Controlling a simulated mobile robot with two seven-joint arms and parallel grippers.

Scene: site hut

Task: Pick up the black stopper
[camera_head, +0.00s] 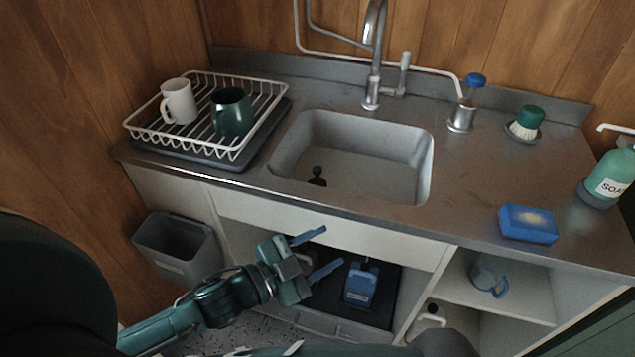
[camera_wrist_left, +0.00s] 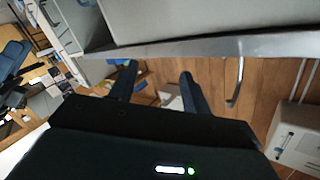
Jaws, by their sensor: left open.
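The black stopper (camera_head: 317,176) is a small dark knobbed piece at the near left of the grey sink basin (camera_head: 372,172). It rests on the basin floor in the head view. My left gripper (camera_head: 318,254) is open and empty in front of the sink cabinet, below the counter edge and apart from the stopper. In the left wrist view its two dark fingers (camera_wrist_left: 156,82) are spread with nothing between them. The stopper does not show in the wrist view. My right gripper is not in view.
A white dish rack (camera_head: 245,148) with a white mug (camera_head: 179,101) and a dark green mug (camera_head: 231,112) stands left of the sink. The tap (camera_head: 373,60) rises behind it. A blue sponge (camera_head: 528,224) and soap bottle (camera_head: 612,172) are at right. A grey bin (camera_head: 177,246) hangs below.

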